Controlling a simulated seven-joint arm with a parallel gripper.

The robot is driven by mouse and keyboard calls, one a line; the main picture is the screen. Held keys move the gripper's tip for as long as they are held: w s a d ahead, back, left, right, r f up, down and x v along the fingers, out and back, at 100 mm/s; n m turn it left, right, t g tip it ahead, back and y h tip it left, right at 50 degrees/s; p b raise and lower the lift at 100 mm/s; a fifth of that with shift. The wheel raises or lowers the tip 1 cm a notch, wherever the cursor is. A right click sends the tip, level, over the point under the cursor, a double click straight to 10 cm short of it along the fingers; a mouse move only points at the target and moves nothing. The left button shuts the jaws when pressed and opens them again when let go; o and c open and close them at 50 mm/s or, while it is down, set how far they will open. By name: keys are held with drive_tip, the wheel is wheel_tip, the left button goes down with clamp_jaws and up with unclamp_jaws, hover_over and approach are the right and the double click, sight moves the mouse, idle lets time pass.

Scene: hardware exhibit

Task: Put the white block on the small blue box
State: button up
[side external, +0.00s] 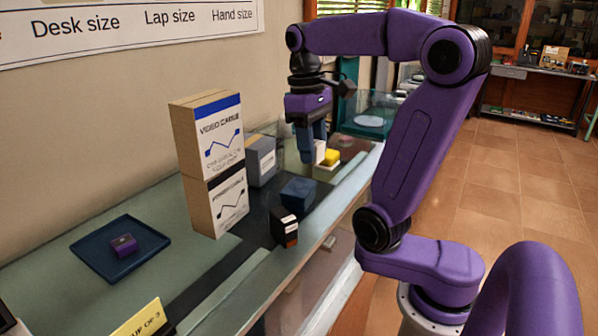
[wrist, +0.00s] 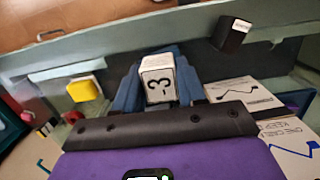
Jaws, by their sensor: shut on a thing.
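The white block (wrist: 158,80) carries a black figure on its face and sits between the blue fingers of my gripper (wrist: 160,92) in the wrist view. My gripper is shut on it. In the side view my gripper (side external: 311,152) points down, with the white block (side external: 320,152) partly hidden by a finger. The small blue box (side external: 298,193) stands on the glass counter, in front of and below my gripper, apart from the block. In the wrist view I cannot clearly tell the blue box from the blue fingers.
Tall stacked cable boxes (side external: 215,145) stand left of the blue box. A grey box (side external: 262,160) is behind it, a black box (side external: 284,228) in front. A yellow block (side external: 332,157) is close to my gripper. A blue tray (side external: 90,248) holds a purple block (side external: 123,245).

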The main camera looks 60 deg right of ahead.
sight(301, 187)
drive_tip(key=w+f, duration=0.2)
drive_tip(key=f, duration=0.1)
drive_tip(key=shift+w+d+f, duration=0.1)
drive_tip(key=shift+w+d, duration=0.05)
drive_tip(key=shift+w, duration=0.2)
drive_tip(key=shift+w+f, duration=0.2)
drive_tip(key=shift+f, duration=0.8)
drive_tip(key=shift+w+f, duration=0.15)
drive_tip(key=shift+f, duration=0.8)
drive_tip(key=shift+f, duration=0.15)
drive_tip(key=o, duration=1.1)
drive_tip(key=shift+c, duration=0.2)
wheel_tip(301, 187, up, 12)
drive_tip(key=w, duration=0.1)
drive_tip(key=shift+w, duration=0.2)
